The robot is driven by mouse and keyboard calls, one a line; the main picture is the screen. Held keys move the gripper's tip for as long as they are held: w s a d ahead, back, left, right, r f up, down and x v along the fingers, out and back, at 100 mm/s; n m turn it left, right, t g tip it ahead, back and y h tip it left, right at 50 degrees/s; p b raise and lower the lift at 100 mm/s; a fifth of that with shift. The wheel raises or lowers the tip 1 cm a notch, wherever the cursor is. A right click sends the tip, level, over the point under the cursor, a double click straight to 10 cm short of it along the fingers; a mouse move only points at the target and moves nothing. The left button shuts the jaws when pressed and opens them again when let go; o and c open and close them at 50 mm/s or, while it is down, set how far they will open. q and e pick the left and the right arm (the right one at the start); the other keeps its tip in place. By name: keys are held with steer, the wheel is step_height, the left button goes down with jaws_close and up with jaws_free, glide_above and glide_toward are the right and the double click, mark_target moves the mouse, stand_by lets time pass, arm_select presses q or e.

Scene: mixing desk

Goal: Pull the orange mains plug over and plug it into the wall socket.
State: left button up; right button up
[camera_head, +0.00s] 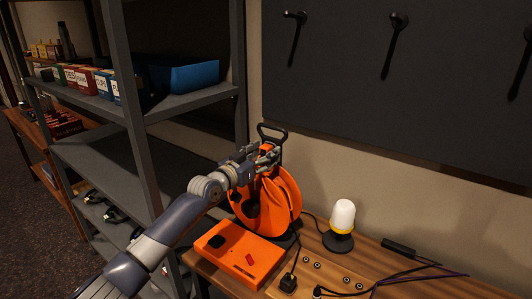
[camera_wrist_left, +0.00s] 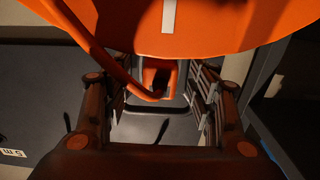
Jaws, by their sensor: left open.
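An orange cable reel (camera_head: 284,193) with a black handle (camera_head: 272,130) stands on the wooden desk. My left gripper (camera_head: 268,158) is at the top of the reel, in front of it as seen from the head. In the left wrist view the gripper (camera_wrist_left: 160,100) is open, its fingers on either side. Between and beyond the fingers is an orange block, which looks like the plug (camera_wrist_left: 158,72), with an orange cable (camera_wrist_left: 105,60) curving to it. I cannot tell whether the fingers touch it. The reel's orange disc (camera_wrist_left: 220,25) fills the top. I cannot make out a wall socket. My right gripper is out of view.
An orange box (camera_head: 240,255) lies in front of the reel, with a black plug (camera_head: 288,283) beside it. A white-domed lamp (camera_head: 342,216) stands to the right. A black bar (camera_head: 398,247) and dark cables (camera_head: 410,280) lie farther right. Grey shelving (camera_head: 143,150) stands left of the reel.

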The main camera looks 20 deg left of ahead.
mark_target(263, 153)
arm_select(q)
steer(key=shift+b, duration=0.35)
stand_by(0.7)
jaws_close()
steer(key=shift+s+p, duration=0.15)
steer(key=shift+p, duration=0.15)
steer(key=shift+p+v, duration=0.65)
steer(key=shift+v, duration=0.35)
steer(key=shift+p+v, duration=1.15)
steer(key=shift+v, duration=0.5)
steer(key=shift+s+a, duration=0.15)
steer(key=shift+s, duration=0.05)
